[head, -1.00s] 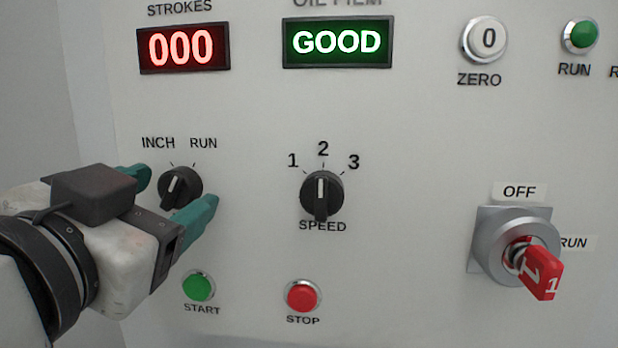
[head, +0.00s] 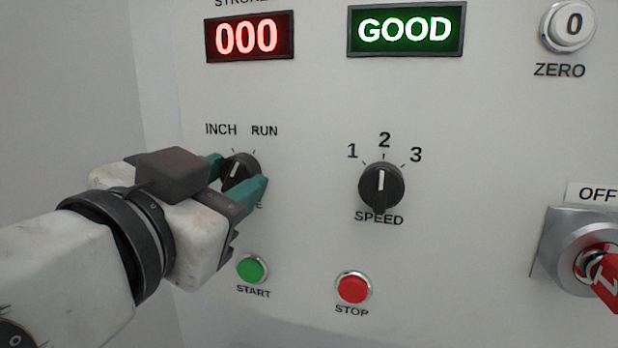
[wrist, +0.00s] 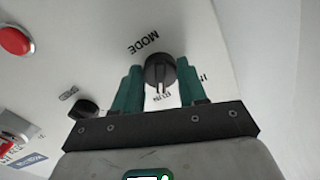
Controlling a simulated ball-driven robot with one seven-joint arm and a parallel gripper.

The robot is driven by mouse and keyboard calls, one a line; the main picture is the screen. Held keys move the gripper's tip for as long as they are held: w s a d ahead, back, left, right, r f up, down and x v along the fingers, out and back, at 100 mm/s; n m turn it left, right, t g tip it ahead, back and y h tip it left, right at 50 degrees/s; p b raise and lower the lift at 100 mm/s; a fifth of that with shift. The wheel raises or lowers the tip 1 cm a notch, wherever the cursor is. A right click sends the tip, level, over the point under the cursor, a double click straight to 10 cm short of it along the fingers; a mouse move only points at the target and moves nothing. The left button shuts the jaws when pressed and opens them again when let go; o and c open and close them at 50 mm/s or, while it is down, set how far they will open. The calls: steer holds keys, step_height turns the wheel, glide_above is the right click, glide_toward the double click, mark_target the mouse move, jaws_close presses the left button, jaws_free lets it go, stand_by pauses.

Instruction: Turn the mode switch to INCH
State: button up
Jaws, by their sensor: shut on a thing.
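The mode switch (head: 239,172) is a round black knob with a white line, on the grey panel below the labels INCH (head: 221,130) and RUN (head: 264,130). Its line tilts up and to the right, on the RUN side. My gripper (head: 236,177) has its teal fingers on either side of the knob and is shut on it. The fingers partly hide the knob and the MODE label below it in the head view. In the wrist view the knob (wrist: 160,70) sits between the fingertips (wrist: 159,74), with the MODE label (wrist: 144,42) clear.
The speed knob (head: 381,187) is to the right, pointing at 2. The green START button (head: 252,269) and red STOP button (head: 353,287) are below. A red key switch (head: 598,262) sticks out at the right. The STROKES display (head: 249,37) reads 000.

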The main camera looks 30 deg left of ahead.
steer(key=shift+n, duration=0.4)
steer(key=shift+d+n, duration=0.1)
steer(key=shift+n, duration=0.8)
steer(key=n+p, duration=0.2)
steer(key=n, duration=0.1)
steer(key=shift+r+n, duration=0.1)
steer(key=shift+n, duration=0.2)
steer(key=n+p, duration=0.4)
steer(key=n, duration=0.1)
steer(key=shift+n, duration=0.4)
steer(key=o, duration=1.1)
steer(key=shift+c, duration=0.2)
steer(key=b+v, duration=0.3)
steer(key=v, duration=0.7)
steer(key=shift+s, duration=0.4)
